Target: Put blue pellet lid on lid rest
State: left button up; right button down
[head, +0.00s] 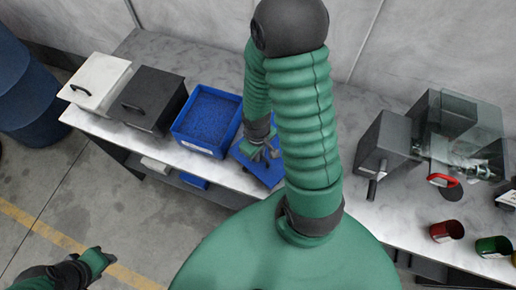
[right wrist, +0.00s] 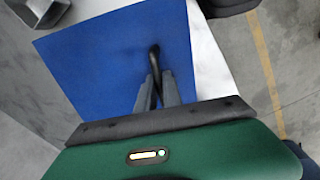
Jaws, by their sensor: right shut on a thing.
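The blue pellet lid (head: 266,176) is a flat blue square with a dark handle. It is beside the open blue bin (head: 178,127), which holds blue pellets. My right gripper (head: 256,153) is shut on the lid's handle; the fingers (right wrist: 157,88) close around it in the right wrist view, where the lid (right wrist: 100,55) fills the middle. I cannot tell whether the lid touches the bench or a lid rest, as the lid and my arm cover that spot. My left gripper (head: 103,260) is low at the left, over the floor, away from the bench; its finger opening is unclear.
A black bin (head: 136,112) and a white bin (head: 87,97), both lidded, stand left of the blue bin on the bench (head: 225,180). A grey machine (head: 390,142) stands at the right, with a red cup (head: 447,231) and a green cup (head: 492,246) near the front edge.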

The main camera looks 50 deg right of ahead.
aim_at(274, 143)
jog(key=shift+w+d+r+p, duration=0.3)
jog(key=shift+w+d+p, duration=0.15)
jog(key=shift+d, duration=0.3)
jog(key=shift+w+d, duration=0.3)
jog(key=f, duration=0.4)
jog(key=shift+w+d+f, duration=0.1)
jog(key=shift+w+d, duration=0.2)
jog(key=shift+w, duration=0.05)
jog(key=c, duration=1.7)
grip_release()
jog(key=shift+s, duration=0.15)
pick_arm(q)
jog(key=shift+s+a+f, duration=0.1)
jog(key=shift+s+f, duration=0.15)
pick_arm(e)
jog(key=shift+o, duration=1)
